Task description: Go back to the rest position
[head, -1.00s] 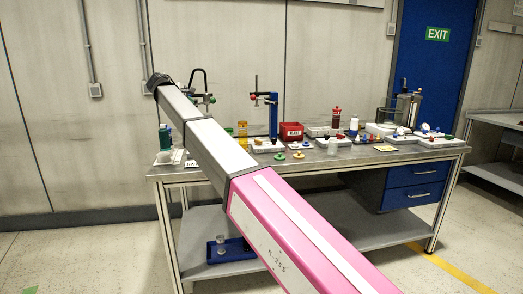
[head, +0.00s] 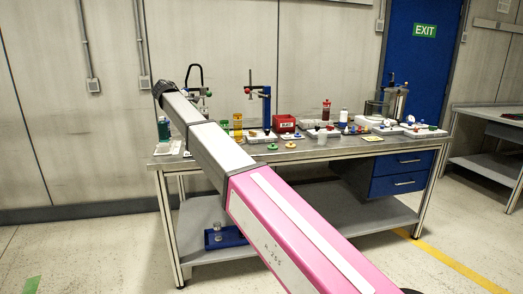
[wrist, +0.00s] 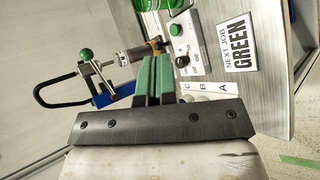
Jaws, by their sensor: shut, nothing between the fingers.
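My gripper (wrist: 153,80) shows in the wrist view with its two green fingers together and nothing between them. In the head view my arm reaches up and left, and its dark far end hides the gripper. The workbench (head: 330,152) stands behind my arm in the head view.
A sign reading "NEXT JOB GREEN" (wrist: 234,45) and a small panel with knobs (wrist: 182,50) lie near the fingers in the wrist view. A red box (head: 284,124) and several small parts stand on the bench. A second bench (head: 490,125) is at right. Floor at left is clear.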

